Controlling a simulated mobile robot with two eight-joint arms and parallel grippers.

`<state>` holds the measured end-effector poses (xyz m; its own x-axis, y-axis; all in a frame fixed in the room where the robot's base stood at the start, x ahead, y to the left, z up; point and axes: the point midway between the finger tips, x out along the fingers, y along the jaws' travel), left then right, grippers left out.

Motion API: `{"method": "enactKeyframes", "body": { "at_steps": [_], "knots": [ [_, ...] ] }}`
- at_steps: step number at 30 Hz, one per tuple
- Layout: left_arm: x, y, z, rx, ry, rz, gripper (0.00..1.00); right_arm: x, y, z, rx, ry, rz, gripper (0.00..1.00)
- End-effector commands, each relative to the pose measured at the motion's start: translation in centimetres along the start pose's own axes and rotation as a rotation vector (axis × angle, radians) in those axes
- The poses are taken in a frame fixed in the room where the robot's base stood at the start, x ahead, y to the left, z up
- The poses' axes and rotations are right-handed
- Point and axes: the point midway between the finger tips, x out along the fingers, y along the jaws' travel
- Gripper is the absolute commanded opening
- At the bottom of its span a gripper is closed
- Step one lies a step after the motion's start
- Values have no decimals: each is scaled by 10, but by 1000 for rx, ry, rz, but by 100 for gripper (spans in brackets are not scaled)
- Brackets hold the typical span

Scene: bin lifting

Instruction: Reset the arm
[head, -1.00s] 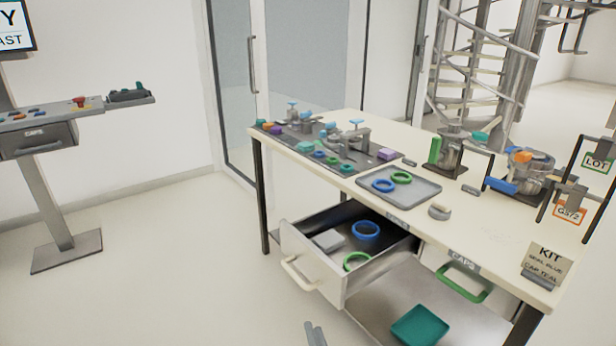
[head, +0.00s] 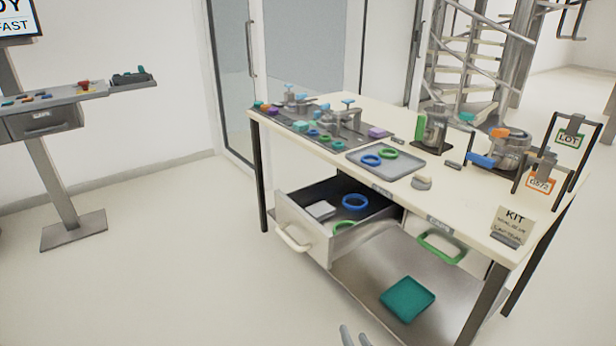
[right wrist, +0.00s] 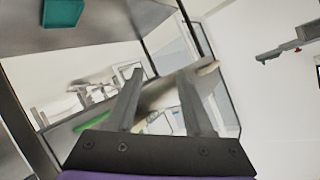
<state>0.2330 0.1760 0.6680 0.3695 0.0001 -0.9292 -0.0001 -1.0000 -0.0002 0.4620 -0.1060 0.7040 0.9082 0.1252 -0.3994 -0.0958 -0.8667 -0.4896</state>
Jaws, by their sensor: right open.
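My right gripper (head: 355,336) shows only as fingertips at the bottom edge of the head view, low in front of the workbench. In the right wrist view its two fingers (right wrist: 158,90) stand apart with nothing held between them. The open drawer's cream handle (head: 293,238) is up and left of the fingertips in the head view. The rest of the right arm is hidden below the frame. My left gripper is not in view.
The workbench (head: 455,205) has an open drawer (head: 310,243) holding blue and green rings. A teal tray (head: 407,299) lies on its lower shelf. A grey tray (head: 408,168) sits on top. A control stand (head: 55,190) is at left; floor between is clear.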

Motion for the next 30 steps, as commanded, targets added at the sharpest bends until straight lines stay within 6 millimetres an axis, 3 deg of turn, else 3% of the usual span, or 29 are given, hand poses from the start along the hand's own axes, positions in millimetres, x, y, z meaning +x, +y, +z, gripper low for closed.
{"method": "enactKeyframes", "body": {
  "at_steps": [3,9,19,30],
  "knots": [
    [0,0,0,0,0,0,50,-41,30,11,-117,-149,125,52],
    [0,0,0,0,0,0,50,-111,69,42,-281,-407,254,52],
    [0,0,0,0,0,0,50,-207,102,89,-435,-738,316,52],
    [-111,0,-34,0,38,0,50,-258,45,2,-439,-693,304,52]
  ]
}}
